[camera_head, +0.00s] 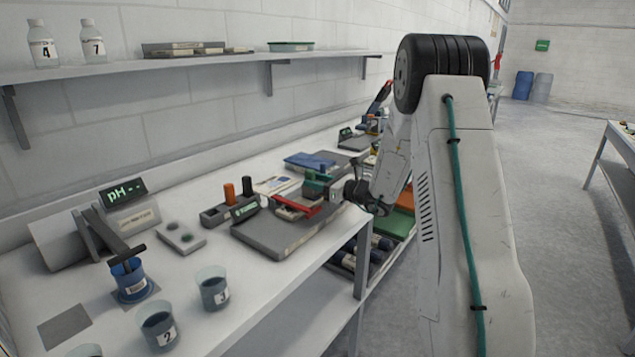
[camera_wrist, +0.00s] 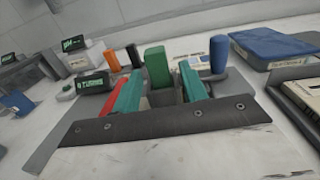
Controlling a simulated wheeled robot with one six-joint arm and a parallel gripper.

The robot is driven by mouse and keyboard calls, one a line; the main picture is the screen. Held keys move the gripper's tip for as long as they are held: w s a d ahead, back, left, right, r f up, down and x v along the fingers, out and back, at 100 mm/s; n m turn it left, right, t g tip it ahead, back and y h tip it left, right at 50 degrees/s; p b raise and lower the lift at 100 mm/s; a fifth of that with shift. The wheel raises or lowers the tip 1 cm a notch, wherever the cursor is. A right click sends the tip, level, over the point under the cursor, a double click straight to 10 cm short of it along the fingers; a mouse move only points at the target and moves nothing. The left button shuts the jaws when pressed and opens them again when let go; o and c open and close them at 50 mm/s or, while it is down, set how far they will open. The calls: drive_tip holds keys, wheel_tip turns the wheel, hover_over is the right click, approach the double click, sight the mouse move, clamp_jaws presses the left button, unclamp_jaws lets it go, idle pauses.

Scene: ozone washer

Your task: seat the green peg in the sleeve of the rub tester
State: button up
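The green peg (camera_wrist: 157,66) stands upright in the wrist view, between and beyond the teal fingers of my gripper (camera_wrist: 160,72). The fingers are apart, with a visible gap between peg and right finger. I cannot tell whether the peg's foot sits in a sleeve; its lower part is hidden. The rub tester (camera_head: 270,238) has a grey base, a red arm (camera_head: 297,207) and a green-lit display (camera_head: 244,210); the display also shows in the wrist view (camera_wrist: 93,83). In the head view my gripper (camera_head: 325,188) is over the tester's right side.
An orange peg (camera_head: 229,192) and a dark peg (camera_head: 247,186) stand in a grey block left of the tester. A blue peg (camera_wrist: 218,54) stands right of the green one. A blue case (camera_wrist: 275,46) lies further right. Numbered cups (camera_head: 212,290) stand at the bench front.

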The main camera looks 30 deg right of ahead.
drive_tip(key=shift+r, duration=0.1)
drive_tip(key=shift+s+d, duration=0.15)
drive_tip(key=shift+s, duration=0.05)
drive_tip(key=v, duration=1.1)
drive_tip(key=s+a+r+n+g+y, duration=0.2)
drive_tip(key=a+r+n+g, duration=0.15)
drive_tip(key=a, duration=0.45)
drive_tip(key=s+a+r+n+g+y, duration=0.25)
drive_tip(key=a+n, duration=0.25)
drive_tip(key=a, duration=0.3)
drive_tip(key=s+a+r+n+g, duration=0.3)
drive_tip(key=s+a+n+g, duration=0.4)
drive_tip(key=s+a+n, duration=0.35)
drive_tip(key=s+n+g+h, duration=0.2)
drive_tip(key=s+n+h, duration=1)
drive_tip(key=s, duration=0.8)
